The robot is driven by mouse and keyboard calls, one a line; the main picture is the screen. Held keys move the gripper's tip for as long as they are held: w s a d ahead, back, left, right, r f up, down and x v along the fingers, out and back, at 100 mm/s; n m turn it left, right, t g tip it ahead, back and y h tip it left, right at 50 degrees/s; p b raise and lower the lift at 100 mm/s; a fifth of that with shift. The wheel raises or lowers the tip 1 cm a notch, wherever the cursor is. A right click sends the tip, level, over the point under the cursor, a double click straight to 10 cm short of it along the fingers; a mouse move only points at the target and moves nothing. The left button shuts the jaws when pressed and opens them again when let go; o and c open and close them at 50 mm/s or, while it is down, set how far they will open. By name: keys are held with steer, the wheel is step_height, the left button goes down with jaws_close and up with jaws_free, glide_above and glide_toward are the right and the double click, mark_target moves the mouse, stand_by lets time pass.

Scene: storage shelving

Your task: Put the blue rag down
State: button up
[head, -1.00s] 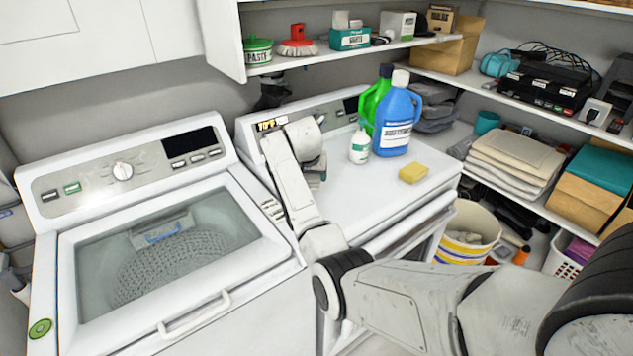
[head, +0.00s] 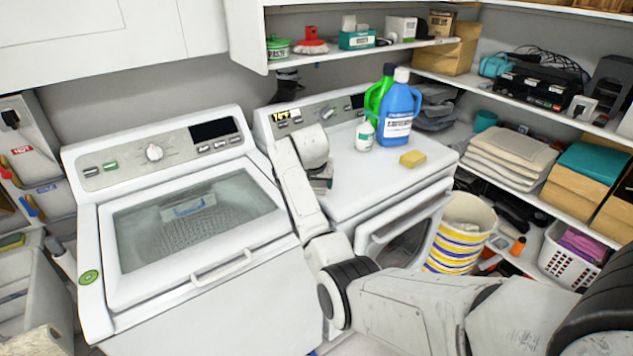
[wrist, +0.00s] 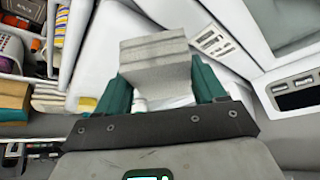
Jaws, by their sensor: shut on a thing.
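In the wrist view my gripper (wrist: 163,92) has two teal fingers shut on a grey block-like piece (wrist: 155,58), which sticks out past the fingertips. No blue shows on it, so I cannot tell whether it is the rag. No other blue rag stands out in either view. In the head view my gripper (head: 320,180) hangs over the left part of the right-hand machine's white top (head: 355,190). It is small and partly hidden behind my arm, and the held piece cannot be made out there.
A blue jug (head: 398,112), a green jug (head: 377,98), a small white bottle (head: 364,136) and a yellow sponge (head: 413,158) stand on the machine top. A closed washer (head: 180,262) is left. A striped bin (head: 462,235) and loaded shelves (head: 560,185) are right.

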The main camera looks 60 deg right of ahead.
steer(key=shift+s+a, duration=0.15)
steer(key=shift+a, duration=0.5)
steer(key=shift+a+f+n, duration=0.3)
steer(key=shift+a+f, duration=0.15)
steer(key=shift+f, duration=0.05)
steer(key=s+a+f+n+t+y, duration=0.1)
steer(key=a+f+n, duration=0.3)
steer(key=a, duration=1.1)
steer(key=s+a+f+n+t+y, duration=0.1)
steer(key=a+f+n, duration=0.4)
steer(key=a, duration=1.1)
steer(key=s+a+f+n+t+y, duration=0.1)
steer(key=a+f, duration=0.5)
steer(key=a, duration=1)
steer(key=n+t+y, duration=0.1)
steer(key=n+y, duration=0.1)
steer(key=n, duration=0.1)
steer(key=shift+s+a+y, duration=0.2)
steer(key=shift+s+y, duration=0.1)
steer(key=shift+s, duration=0.1)
